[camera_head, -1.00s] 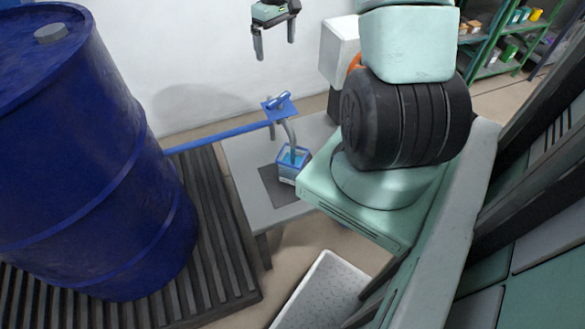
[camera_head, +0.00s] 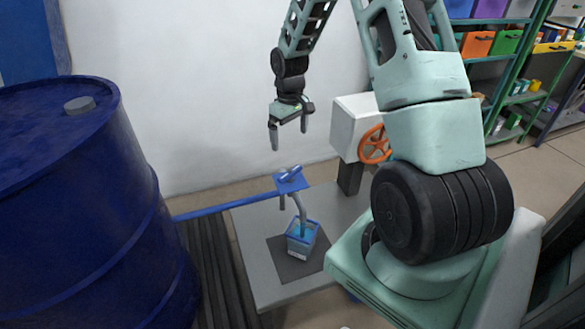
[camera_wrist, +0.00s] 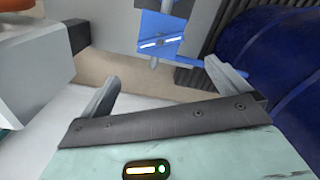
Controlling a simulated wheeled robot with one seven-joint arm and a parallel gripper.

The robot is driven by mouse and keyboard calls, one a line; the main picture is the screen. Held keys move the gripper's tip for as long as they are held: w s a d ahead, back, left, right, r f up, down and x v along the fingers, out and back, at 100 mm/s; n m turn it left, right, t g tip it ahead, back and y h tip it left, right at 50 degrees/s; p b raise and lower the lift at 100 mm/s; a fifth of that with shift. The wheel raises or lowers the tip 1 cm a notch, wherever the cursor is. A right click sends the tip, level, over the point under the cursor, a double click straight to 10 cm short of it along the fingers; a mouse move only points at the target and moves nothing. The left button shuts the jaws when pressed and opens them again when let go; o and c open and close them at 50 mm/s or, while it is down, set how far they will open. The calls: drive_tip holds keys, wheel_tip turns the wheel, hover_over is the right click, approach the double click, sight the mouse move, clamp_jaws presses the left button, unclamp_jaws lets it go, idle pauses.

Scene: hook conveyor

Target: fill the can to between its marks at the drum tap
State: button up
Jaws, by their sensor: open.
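The blue drum (camera_head: 80,200) stands at the left, and a blue pipe (camera_head: 225,211) runs from it to the tap (camera_head: 291,179). The tap has a blue top and a grey spout bent down over the can (camera_head: 301,241). The can is small, open-topped and blue and grey, upright on a dark mat (camera_head: 290,268). Blue shows inside it, but its level and marks are too small to read. My gripper (camera_head: 291,134) is open and empty above the tap, apart from it. In the wrist view the tap (camera_wrist: 158,38) lies beyond my open fingers (camera_wrist: 165,85); the can is not discernible there.
The grey table (camera_head: 255,265) carries the mat and can. A white box (camera_head: 357,118) with an orange handwheel (camera_head: 374,145) stands right of the tap. Shelves (camera_head: 500,60) with bins stand at the back right. A slatted pallet (camera_head: 212,285) lies beside the drum.

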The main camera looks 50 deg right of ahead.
sight(290, 172)
wheel_tip(290, 172, down, 13)
drive_tip(key=shift+f+p, duration=0.15)
drive_tip(key=shift+p, duration=0.4)
